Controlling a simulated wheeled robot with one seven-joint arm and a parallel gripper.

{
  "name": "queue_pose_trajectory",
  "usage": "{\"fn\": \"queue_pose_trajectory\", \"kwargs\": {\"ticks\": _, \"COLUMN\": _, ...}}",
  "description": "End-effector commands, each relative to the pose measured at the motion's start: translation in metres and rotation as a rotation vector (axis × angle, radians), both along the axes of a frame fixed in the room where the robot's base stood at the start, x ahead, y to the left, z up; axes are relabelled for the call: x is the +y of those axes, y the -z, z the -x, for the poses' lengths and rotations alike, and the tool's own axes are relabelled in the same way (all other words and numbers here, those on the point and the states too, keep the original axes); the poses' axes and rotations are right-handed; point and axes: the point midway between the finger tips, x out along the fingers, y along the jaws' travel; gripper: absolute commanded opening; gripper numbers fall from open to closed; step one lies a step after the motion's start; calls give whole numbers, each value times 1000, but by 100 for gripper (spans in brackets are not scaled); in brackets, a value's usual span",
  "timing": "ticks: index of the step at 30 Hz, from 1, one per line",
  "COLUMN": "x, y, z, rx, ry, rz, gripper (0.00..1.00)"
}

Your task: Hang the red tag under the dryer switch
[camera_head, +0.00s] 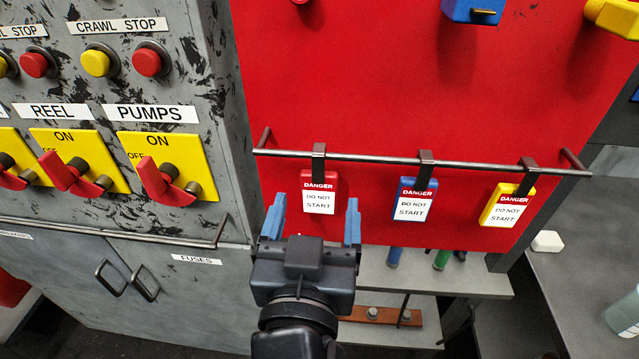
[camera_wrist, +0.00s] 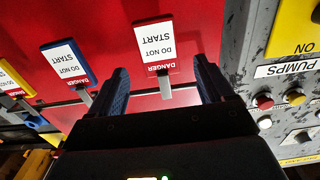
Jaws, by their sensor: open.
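The red tag (camera_head: 319,193) reads "DANGER DO NOT START" and hangs by a dark hook from a metal rail (camera_head: 360,157) on the red board. My gripper (camera_head: 314,215) is open, with one blue finger on either side of the red tag in the head view. In the wrist view the red tag (camera_wrist: 155,45) shows upside down, beyond and between the fingertips. I cannot tell whether a finger touches it. No label reading "dryer" is in view; the switches seen are marked REEL (camera_head: 68,175) and PUMPS (camera_head: 160,180).
A blue tag (camera_head: 412,203) and a yellow tag (camera_head: 506,208) hang further right on the rail. A thin rail (camera_head: 150,232) runs below the switches on the grey cabinet. A grey shelf (camera_head: 450,276) stands below the board.

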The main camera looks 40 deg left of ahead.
Motion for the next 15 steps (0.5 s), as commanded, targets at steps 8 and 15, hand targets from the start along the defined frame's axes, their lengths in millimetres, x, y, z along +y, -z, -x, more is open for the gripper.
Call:
{"fn": "queue_pose_trajectory", "kwargs": {"ticks": 8, "x": 20, "y": -2, "z": -31, "rx": 0, "ry": 0, "rz": 0, "gripper": 81}}
{"fn": "queue_pose_trajectory", "kwargs": {"ticks": 15, "x": 28, "y": 0, "z": -45, "rx": 0, "ry": -1, "rz": 0, "gripper": 81}}
